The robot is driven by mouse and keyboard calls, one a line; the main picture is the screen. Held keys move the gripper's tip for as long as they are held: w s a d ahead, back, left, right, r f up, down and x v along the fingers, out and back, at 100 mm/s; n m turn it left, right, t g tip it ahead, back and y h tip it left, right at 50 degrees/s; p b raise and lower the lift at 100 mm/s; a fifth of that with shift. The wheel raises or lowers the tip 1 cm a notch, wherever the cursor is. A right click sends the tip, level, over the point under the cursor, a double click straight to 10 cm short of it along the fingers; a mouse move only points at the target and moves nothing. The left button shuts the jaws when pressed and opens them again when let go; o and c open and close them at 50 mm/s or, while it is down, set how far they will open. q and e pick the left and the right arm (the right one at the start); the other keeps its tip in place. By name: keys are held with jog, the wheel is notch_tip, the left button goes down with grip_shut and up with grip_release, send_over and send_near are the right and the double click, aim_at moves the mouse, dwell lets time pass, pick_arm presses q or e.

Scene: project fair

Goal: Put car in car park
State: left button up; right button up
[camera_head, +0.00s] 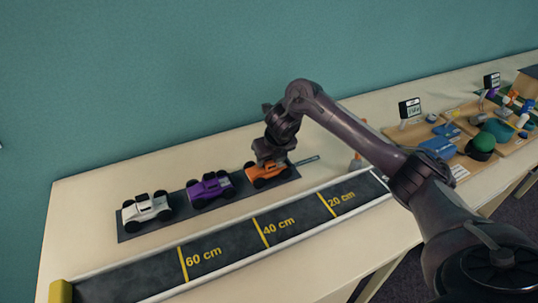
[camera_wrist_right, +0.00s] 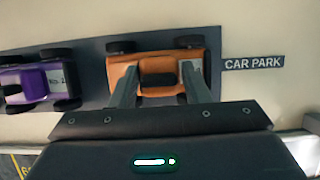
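The orange car (camera_head: 265,174) stands at the right end of the dark car park mat (camera_head: 180,203). In the right wrist view the orange car (camera_wrist_right: 158,45) lies under my right gripper (camera_wrist_right: 158,68), beside the CAR PARK label (camera_wrist_right: 253,63). The two fingers are spread, one on each side of the car's dark middle part, with orange body showing between. The right gripper (camera_head: 270,159) is right above the car in the head view, where its fingertips are hard to make out. A purple car (camera_head: 210,188) and a white car (camera_head: 146,210) stand on the same mat. My left gripper is out of view.
A dark track (camera_head: 225,256) with yellow distance lines and pale side rails runs in front of the mat. A yellow block (camera_head: 60,291) stands at its left end. Boards with models and small signs (camera_head: 410,108) fill the table's right side. A teal wall stands behind.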

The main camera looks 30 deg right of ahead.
jog(key=shift+o, duration=1.2)
jog(key=shift+w+d+f, duration=0.1)
jog(key=shift+w+f, duration=0.05)
jog(key=shift+f, duration=0.1)
jog(key=shift+o, duration=0.3)
jog(key=shift+w, duration=0.2)
jog(key=shift+s+r, duration=0.15)
jog(key=shift+r, duration=0.2)
pick_arm(q)
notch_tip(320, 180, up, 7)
jog(key=p, duration=0.7)
pick_arm(e)
jog(key=v, duration=1.3)
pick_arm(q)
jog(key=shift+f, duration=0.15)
